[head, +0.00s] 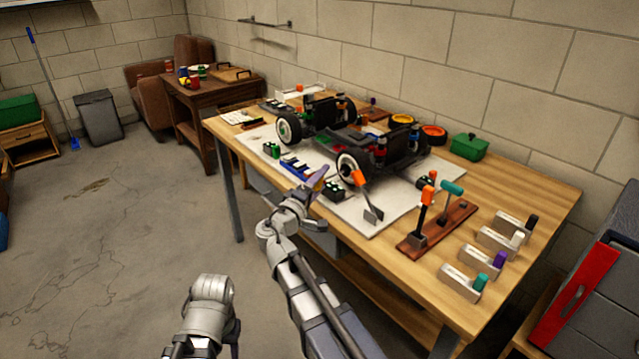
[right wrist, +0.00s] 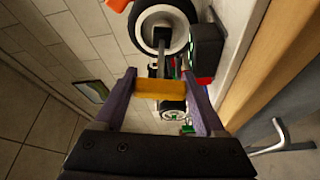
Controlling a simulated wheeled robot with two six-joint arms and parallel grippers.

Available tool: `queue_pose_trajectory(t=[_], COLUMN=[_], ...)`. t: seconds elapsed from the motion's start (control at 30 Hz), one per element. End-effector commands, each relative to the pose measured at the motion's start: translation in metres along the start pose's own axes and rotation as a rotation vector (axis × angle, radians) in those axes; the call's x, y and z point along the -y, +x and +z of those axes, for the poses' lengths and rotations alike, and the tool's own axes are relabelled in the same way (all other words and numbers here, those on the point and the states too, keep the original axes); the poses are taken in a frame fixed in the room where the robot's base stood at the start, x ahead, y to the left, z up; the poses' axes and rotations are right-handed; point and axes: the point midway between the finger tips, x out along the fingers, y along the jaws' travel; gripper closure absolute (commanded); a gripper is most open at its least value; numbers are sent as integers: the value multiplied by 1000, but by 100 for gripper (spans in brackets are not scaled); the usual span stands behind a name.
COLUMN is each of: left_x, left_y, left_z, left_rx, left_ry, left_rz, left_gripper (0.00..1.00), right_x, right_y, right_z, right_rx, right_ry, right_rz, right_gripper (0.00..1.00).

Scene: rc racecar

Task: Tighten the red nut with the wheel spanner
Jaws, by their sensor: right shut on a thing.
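My right gripper (head: 318,183) is beside the near front wheel (head: 347,166) of the RC car (head: 365,140). In the right wrist view, its purple fingers (right wrist: 160,92) are shut on the yellow-orange handle of the wheel spanner (right wrist: 160,88). The spanner's metal shaft points away from me to a dark square head in front of the white-rimmed wheel (right wrist: 180,22). I cannot tell whether the head touches the hub. The red nut cannot be made out; the spanner head may hide it. Of my left arm, only links show at the bottom of the head view.
A wooden tool rack (head: 437,228) and several labelled blocks are on the table's right part. A green box (head: 470,147) stands behind. The wooden table (head: 540,190) has free room at its right back.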

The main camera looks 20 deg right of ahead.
Motion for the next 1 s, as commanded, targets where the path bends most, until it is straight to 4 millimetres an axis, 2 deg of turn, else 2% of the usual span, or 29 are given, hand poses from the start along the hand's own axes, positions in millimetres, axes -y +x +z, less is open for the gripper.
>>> queue_pose_trajectory(t=[1.0], left_x=[-1], left_y=[14], left_z=[-1], left_rx=[0], left_ry=[0], left_rz=[0], left_gripper=[50], right_x=[1], right_y=[0], right_z=[0], right_rx=[0], right_ry=[152], right_rz=[63], right_gripper=[95])
